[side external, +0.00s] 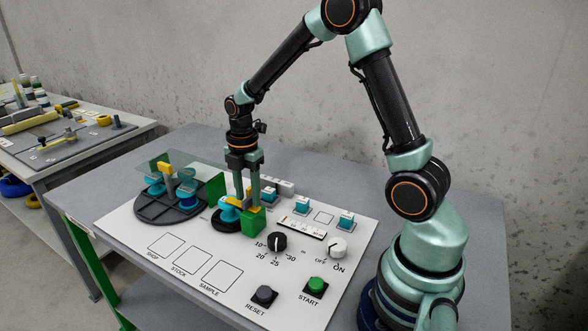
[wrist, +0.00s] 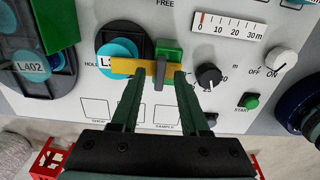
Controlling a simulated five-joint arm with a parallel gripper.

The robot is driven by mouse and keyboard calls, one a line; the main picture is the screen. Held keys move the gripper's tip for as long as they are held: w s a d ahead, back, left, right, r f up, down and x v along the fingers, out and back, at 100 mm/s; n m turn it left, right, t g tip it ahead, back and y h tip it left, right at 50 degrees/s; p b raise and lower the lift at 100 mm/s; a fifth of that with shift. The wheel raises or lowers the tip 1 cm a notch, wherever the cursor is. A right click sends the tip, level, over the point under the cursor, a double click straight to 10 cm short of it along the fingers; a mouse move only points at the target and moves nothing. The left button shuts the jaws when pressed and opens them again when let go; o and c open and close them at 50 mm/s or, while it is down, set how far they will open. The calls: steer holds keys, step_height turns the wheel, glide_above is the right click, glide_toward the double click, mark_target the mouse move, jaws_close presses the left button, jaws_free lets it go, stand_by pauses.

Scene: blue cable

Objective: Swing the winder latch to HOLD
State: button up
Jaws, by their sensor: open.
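The winder latch is a yellow bar (wrist: 124,66) with an upright grey tab (wrist: 162,73), mounted at a green block (wrist: 169,48). In the wrist view the bar points left, across a cyan spool (wrist: 119,48), with its end beside the HOLD label (wrist: 91,65). The FREE label (wrist: 165,3) is above the block. My gripper (wrist: 160,70) is open, one finger on each side of the grey tab; I cannot tell whether they touch it. In the side view my gripper (side external: 248,204) is low over the latch (side external: 255,210) and green block (side external: 251,223), hiding part of the bar.
A black dial (side external: 277,241), a white OFF/ON knob (side external: 338,247) and a scale strip (side external: 301,228) are close on the right. START (side external: 316,284) and RESET (side external: 264,296) buttons are in front. A dark turntable (side external: 170,209) with cyan spools stands left. The marked squares are empty.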

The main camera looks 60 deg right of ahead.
step_height(320, 180, up, 12)
steer(key=shift+f, duration=0.15)
stand_by(0.4)
steer(key=s+a+r+m+t, duration=0.4)
steer(key=s+a+m, duration=0.3)
steer(key=s+m, duration=0.5)
steer(key=shift+a+r+m+t, duration=0.25)
steer(key=shift+m+t, duration=0.55)
steer(key=shift+m, duration=2.3)
